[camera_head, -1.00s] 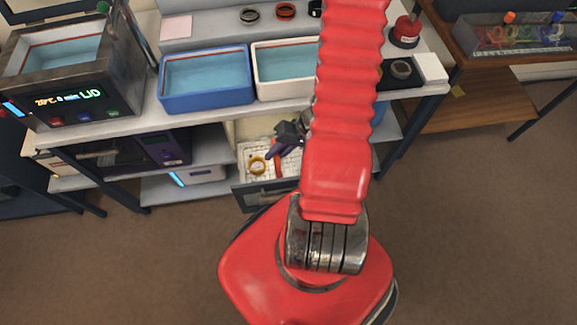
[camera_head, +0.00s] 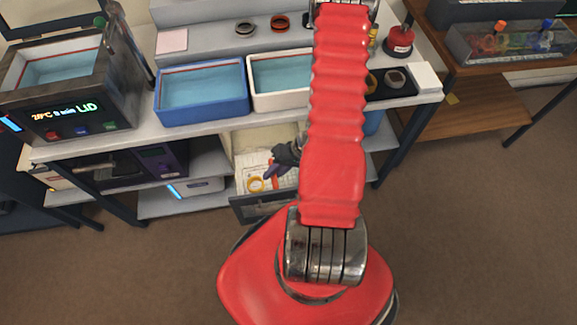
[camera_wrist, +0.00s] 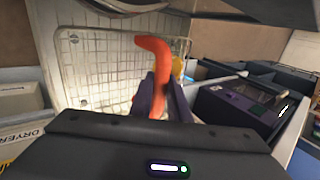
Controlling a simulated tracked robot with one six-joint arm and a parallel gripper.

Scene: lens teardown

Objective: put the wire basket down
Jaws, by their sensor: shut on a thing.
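My gripper (camera_head: 275,167) is below the bench, shut on the orange handle (camera_head: 273,180) of the wire basket (camera_head: 243,178). In the wrist view the dark fingers of my gripper (camera_wrist: 155,98) close around the handle (camera_wrist: 152,48), whose hooked top shows above them. The basket's white mesh (camera_wrist: 90,65) stands behind the fingers there. A yellow ring (camera_head: 257,184) shows at the basket. In the head view the basket is over or inside an open drawer (camera_head: 265,207) with a dark front. Whether its underside touches the drawer is hidden.
A blue tub (camera_head: 200,112) and a white tub (camera_head: 280,98) stand on the bench above. A heated bath (camera_head: 70,115) is at the left. A purple device (camera_wrist: 240,108) shows at the right in the wrist view. The floor in front is clear.

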